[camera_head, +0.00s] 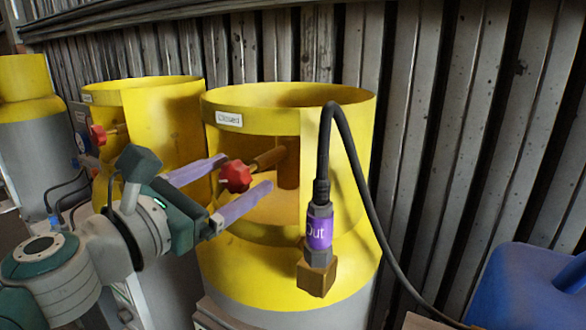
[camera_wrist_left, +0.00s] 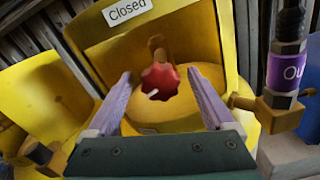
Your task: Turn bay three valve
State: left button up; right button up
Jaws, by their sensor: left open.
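A red valve knob (camera_head: 236,177) sits on a brass stem inside the cut-out yellow collar of a gas cylinder (camera_head: 345,262). A white label (camera_head: 229,118) on the collar reads "Closed". My left gripper (camera_head: 247,172) is open, with one purple finger on each side of the knob. In the left wrist view the knob (camera_wrist_left: 160,81) shows between and beyond the open fingertips, with a white mark on its face. I cannot tell how far the fingers reach around it; no contact is visible. My right gripper is not in view.
A purple "Out" fitting (camera_head: 319,232) with a black hose (camera_head: 355,165) stands at the collar's front right. A second yellow cylinder (camera_head: 165,110) with a red knob (camera_head: 98,135) is to the left. A blue container (camera_head: 530,285) is at lower right. A corrugated wall stands behind.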

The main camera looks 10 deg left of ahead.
pick_arm(q)
jog(key=shift+x, duration=1.45)
jog(key=shift+c, duration=0.4)
jog(key=c, duration=1.3)
